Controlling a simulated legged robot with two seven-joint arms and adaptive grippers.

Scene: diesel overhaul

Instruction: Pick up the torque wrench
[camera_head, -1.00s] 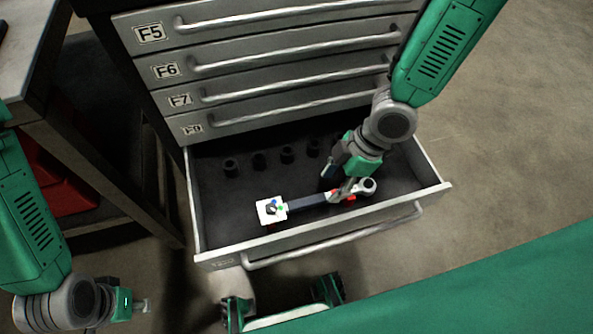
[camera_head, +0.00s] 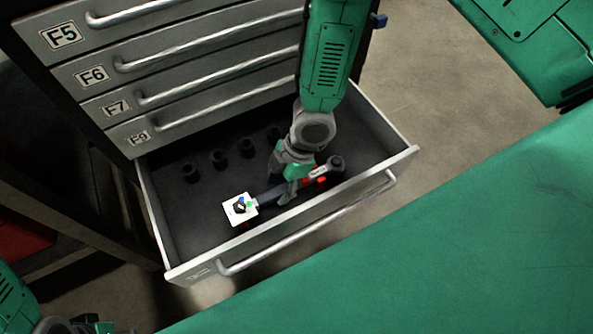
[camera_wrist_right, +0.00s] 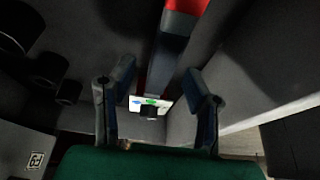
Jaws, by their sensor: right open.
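The torque wrench (camera_head: 270,196) lies in the open bottom drawer (camera_head: 180,230). It has a dark shaft, red parts and a round head (camera_head: 335,164) at its right end, with a white square tag (camera_head: 240,209) at its left end. My right gripper (camera_head: 284,182) is over the middle of the wrench, partly hiding it. In the right wrist view, the open fingers (camera_wrist_right: 160,80) stand on either side of the wrench (camera_wrist_right: 170,45); I cannot tell whether they touch it. My left gripper (camera_head: 88,325) is mostly cut off at the lower left.
Several black sockets (camera_head: 219,159) stand along the back of the drawer. The drawer front with its long handle (camera_head: 310,225) runs close in front of the wrench. Shut drawers (camera_head: 190,60) rise behind. A dark bench with a red item (camera_head: 22,240) stands at left.

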